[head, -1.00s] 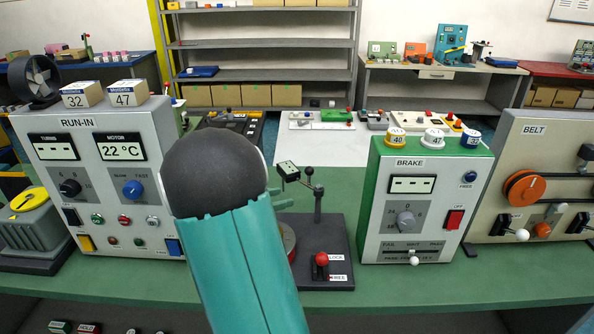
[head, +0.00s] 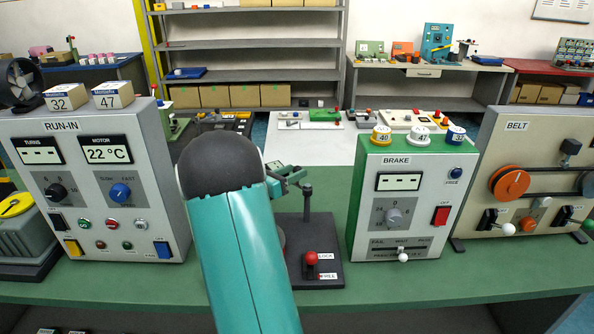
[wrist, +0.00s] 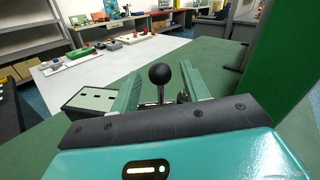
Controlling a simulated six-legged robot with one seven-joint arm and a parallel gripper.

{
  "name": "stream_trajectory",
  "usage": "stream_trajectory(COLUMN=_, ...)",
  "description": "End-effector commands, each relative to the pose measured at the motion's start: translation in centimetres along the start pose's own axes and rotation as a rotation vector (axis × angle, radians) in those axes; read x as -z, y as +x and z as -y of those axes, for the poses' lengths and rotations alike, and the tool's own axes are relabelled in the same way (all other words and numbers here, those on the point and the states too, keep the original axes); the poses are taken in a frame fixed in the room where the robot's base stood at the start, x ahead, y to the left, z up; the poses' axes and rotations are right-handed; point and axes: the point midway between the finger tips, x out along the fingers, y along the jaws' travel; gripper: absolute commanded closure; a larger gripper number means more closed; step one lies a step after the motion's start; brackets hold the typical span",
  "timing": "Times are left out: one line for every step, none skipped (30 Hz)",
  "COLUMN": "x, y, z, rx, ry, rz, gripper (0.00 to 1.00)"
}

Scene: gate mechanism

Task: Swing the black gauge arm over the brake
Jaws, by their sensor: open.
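The black gauge arm stands on a dark base (head: 328,250) between the RUN-IN box and the brake. Its upright post (head: 307,205) shows in the head view. In the wrist view its black ball knob (wrist: 159,74) stands between my fingers, with clear space on both sides. A small box with a dark-dashed face (wrist: 94,100) lies left of the fingers there. My gripper (head: 287,174) is open at the top of the post; my arm hides part of the mechanism. The brake (head: 400,215) is a green-sided box right of the post, its display showing dashes.
A red-knobbed lever (head: 311,258) stands on the base beside LOCK and FREE labels. The RUN-IN box (head: 95,190) is on the left, the BELT panel (head: 515,190) on the right. Labelled pots (head: 419,136) sit on top of the brake. Green bench surface is bare in front.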

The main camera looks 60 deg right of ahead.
Motion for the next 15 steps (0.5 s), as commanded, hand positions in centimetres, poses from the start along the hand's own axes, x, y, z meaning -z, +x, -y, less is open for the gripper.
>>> stream_trajectory(x=0.1, y=0.8, z=0.0, rx=0.002, ry=0.001, rz=-0.001, gripper=0.54)
stream_trajectory(x=0.0, y=1.2, z=0.0, rx=0.002, ry=0.001, rz=-0.002, gripper=0.54)
stream_trajectory(x=0.0, y=1.6, z=-0.1, rx=0.001, ry=0.001, rz=-0.001, gripper=0.54)
stream_trajectory(x=0.0, y=1.8, z=-0.1, rx=0.000, ry=0.001, rz=-0.001, gripper=0.54)
stream_trajectory(x=0.0, y=2.0, z=-0.1, rx=-0.001, ry=0.001, rz=0.000, gripper=0.54)
stream_trajectory(x=0.0, y=2.2, z=-0.1, rx=-0.001, ry=0.001, rz=0.000, gripper=0.54)
stream_trajectory(x=0.0, y=2.3, z=-0.1, rx=-0.001, ry=0.001, rz=0.000, gripper=0.54)
stream_trajectory(x=0.0, y=2.4, z=-0.1, rx=-0.001, ry=0.001, rz=0.000, gripper=0.54)
stream_trajectory(x=0.0, y=2.4, z=-0.1, rx=-0.001, ry=0.001, rz=0.000, gripper=0.54)
stream_trajectory(x=0.0, y=2.5, z=-0.1, rx=-0.001, ry=0.001, rz=0.000, gripper=0.54)
stream_trajectory(x=0.0, y=2.5, z=-0.1, rx=-0.002, ry=0.001, rz=0.000, gripper=0.54)
stream_trajectory(x=0.0, y=2.4, z=-0.1, rx=-0.002, ry=0.001, rz=0.000, gripper=0.54)
stream_trajectory(x=0.0, y=2.4, z=-0.1, rx=-0.002, ry=0.001, rz=0.000, gripper=0.54)
stream_trajectory(x=0.0, y=2.4, z=-0.1, rx=-0.002, ry=0.001, rz=0.000, gripper=0.54)
stream_trajectory(x=0.0, y=2.4, z=-0.1, rx=-0.002, ry=0.001, rz=0.000, gripper=0.54)
